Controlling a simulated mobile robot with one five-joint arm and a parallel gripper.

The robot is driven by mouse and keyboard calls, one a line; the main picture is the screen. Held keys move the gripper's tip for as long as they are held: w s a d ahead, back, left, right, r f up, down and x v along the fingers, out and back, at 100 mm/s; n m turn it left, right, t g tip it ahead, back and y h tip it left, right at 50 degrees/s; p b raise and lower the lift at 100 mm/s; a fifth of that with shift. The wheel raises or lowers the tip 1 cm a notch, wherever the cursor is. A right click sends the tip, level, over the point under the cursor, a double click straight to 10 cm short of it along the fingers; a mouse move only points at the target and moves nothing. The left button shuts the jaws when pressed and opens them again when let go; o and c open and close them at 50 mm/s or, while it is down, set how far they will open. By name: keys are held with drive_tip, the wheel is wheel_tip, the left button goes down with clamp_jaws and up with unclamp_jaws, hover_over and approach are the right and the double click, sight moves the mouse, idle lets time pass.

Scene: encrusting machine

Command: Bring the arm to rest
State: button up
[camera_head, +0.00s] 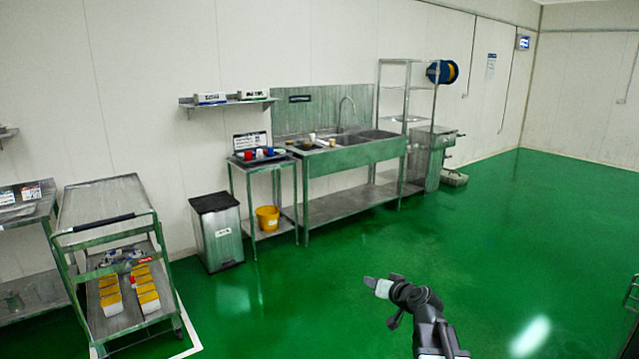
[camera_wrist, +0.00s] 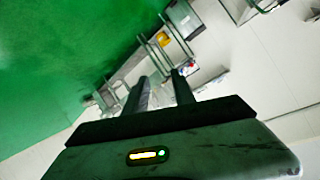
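My arm (camera_head: 425,310) reaches up from the bottom edge of the head view, right of centre, and bends to the left at its end. My gripper (camera_head: 374,284) points left over the open green floor, touching nothing that I can see. In the wrist view the two dark fingers of my gripper (camera_wrist: 159,77) stand apart with a gap between them. Nothing is held between them. The view there is strongly tilted.
A metal trolley (camera_head: 100,205) with yellow-topped boxes stands at the left. A grey bin (camera_head: 216,235), a small table with a yellow bucket (camera_head: 268,218), and a sink bench (camera_head: 352,155) line the wall. The green floor (camera_head: 520,230) is clear around my arm.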

drive_tip(key=s+a+f+n+g, duration=0.3)
drive_tip(key=s+a+f+g, duration=0.3)
drive_tip(key=s+a+f, duration=0.3)
drive_tip(key=s+d+f+m+g+h, duration=0.1)
drive_tip(key=s+d+f+g+h, duration=0.1)
drive_tip(key=s, duration=0.5)
drive_tip(key=s+d+f+m+g+h, duration=0.1)
drive_tip(key=s+d+g, duration=0.3)
drive_tip(key=s, duration=0.4)
drive_tip(key=shift+s+d+f+h, duration=0.3)
drive_tip(key=shift+d+f+h, duration=0.45)
drive_tip(key=shift+d+h, duration=0.05)
